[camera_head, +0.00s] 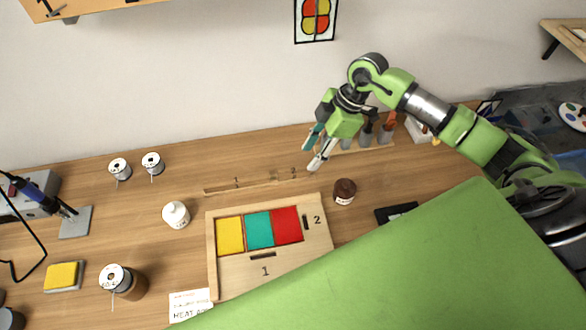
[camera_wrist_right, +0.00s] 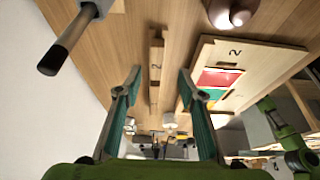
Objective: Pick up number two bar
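A long, thin wooden holder or bar (camera_head: 255,184) lies on the table, with a "1" near its left part and a "2" near its right end. The piece marked "2" (camera_wrist_right: 156,66) shows in the right wrist view, ahead and between the fingers. I cannot clearly tell the bar from its holder. My right gripper (camera_head: 311,158) is open and empty above the "2" end; it also shows in the right wrist view (camera_wrist_right: 159,76). A wooden board (camera_head: 235,275) with yellow, teal and red panels has slots marked "1" and "2".
A brown jar (camera_head: 344,191) stands right of the board. A white bottle (camera_head: 176,214) stands left of it. A tool rack (camera_head: 365,149) with several handles is behind the right gripper. A green surface (camera_head: 400,270) covers the lower right foreground.

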